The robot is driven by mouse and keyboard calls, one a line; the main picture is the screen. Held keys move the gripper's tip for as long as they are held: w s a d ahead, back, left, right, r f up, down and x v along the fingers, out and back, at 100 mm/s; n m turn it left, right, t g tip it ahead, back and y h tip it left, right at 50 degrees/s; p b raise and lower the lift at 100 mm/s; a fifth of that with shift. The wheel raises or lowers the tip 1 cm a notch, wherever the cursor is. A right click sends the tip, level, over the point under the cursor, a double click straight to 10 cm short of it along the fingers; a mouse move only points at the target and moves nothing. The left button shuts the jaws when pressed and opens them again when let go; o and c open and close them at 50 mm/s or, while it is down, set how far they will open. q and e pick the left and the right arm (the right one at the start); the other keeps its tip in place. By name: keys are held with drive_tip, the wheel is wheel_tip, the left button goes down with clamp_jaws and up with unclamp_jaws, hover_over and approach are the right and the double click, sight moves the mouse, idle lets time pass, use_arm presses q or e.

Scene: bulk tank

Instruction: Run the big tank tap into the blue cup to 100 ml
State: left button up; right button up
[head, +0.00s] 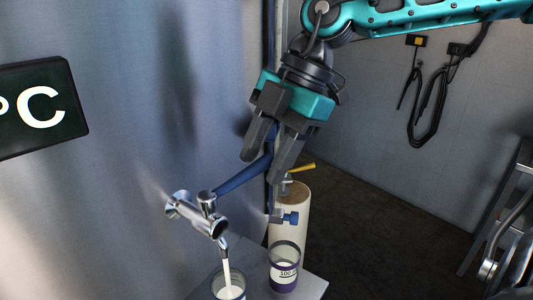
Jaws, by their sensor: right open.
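The big tank tap (208,215) is a steel tap on the tank wall with a long blue lever (240,178). White liquid runs from its spout into a cup (229,290) below, cut off by the bottom edge; its colour and level are hard to tell. A second, clear cup (284,270) with a purple band and a label reading 100 stands to its right, holding something white. My right gripper (262,171) is open, pointing down at the lever's upper end, which shows between its fingers; I cannot tell whether they touch. My left gripper is not in view.
The steel tank (120,200) fills the left side, with a dark °C display (40,107). A cream cylinder (292,205) with a yellow lever (301,167) and blue fitting (291,218) stands behind the second cup. Dark cables hang on the back wall.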

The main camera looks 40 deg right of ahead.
use_arm(q)
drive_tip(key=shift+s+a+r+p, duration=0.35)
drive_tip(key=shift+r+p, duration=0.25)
drive_tip(key=shift+p, duration=0.65)
use_arm(e)
drive_tip(key=v, duration=1.2)
drive_tip(key=shift+d+r, duration=0.15)
drive_tip(key=shift+r, duration=0.25)
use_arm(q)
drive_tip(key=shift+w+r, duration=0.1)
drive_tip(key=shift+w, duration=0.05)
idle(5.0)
